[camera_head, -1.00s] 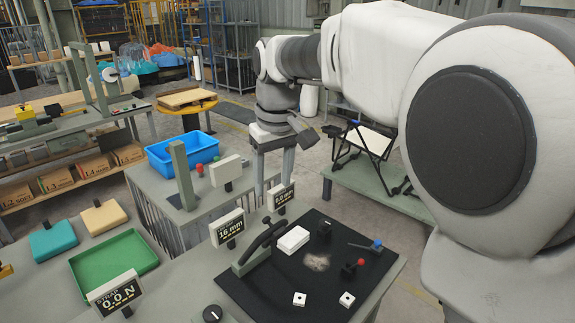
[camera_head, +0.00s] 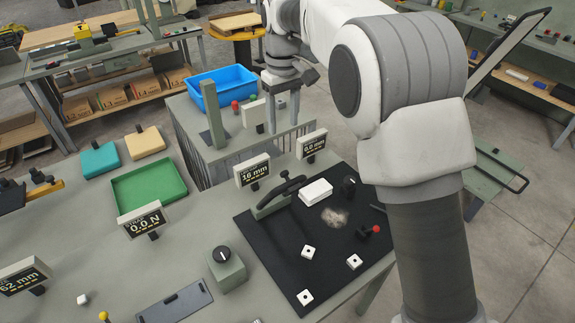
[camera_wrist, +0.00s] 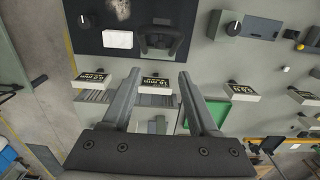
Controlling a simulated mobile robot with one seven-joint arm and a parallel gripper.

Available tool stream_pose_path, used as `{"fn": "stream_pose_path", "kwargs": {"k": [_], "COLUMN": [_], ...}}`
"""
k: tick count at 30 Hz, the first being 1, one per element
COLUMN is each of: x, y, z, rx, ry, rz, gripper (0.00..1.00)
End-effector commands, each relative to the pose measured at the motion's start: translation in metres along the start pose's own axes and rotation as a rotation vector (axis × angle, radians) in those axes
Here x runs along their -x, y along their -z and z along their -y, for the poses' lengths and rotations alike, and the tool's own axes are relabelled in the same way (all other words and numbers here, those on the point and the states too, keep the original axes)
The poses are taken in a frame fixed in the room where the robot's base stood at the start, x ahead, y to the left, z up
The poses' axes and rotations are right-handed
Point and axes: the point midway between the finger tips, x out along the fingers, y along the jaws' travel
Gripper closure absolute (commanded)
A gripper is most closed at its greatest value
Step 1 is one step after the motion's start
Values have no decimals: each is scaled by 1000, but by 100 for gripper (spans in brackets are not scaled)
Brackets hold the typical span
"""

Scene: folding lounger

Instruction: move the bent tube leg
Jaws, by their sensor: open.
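I cannot clearly identify the bent tube leg. A dark bent tube (camera_head: 516,181) shows at the end of a low green bench (camera_head: 488,158) on the right in the head view, beyond my arm. A tilted dark-framed panel (camera_head: 512,42) rises above that area; my arm hides where it meets the bench. My gripper (camera_head: 283,108) points down near the blue tub, far left of the bench. In the wrist view my gripper (camera_wrist: 160,76) is open, with nothing held between its fingers.
A grey worktable with a black mat (camera_head: 285,245), a white block (camera_head: 316,192) and small displays (camera_head: 252,170) fills the foreground. A green tray (camera_head: 150,188) and a blue tub (camera_head: 215,82) stand left of my gripper. Concrete floor (camera_head: 525,250) is clear at the right.

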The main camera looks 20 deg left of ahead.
Motion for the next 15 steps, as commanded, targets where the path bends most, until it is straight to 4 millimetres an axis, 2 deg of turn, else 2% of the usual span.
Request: {"fn": "stream_pose_path", "kwargs": {"k": [15], "x": [-110], "y": [-2], "z": [0], "rx": [-1], "ry": [1], "rz": [6], "gripper": [40]}}
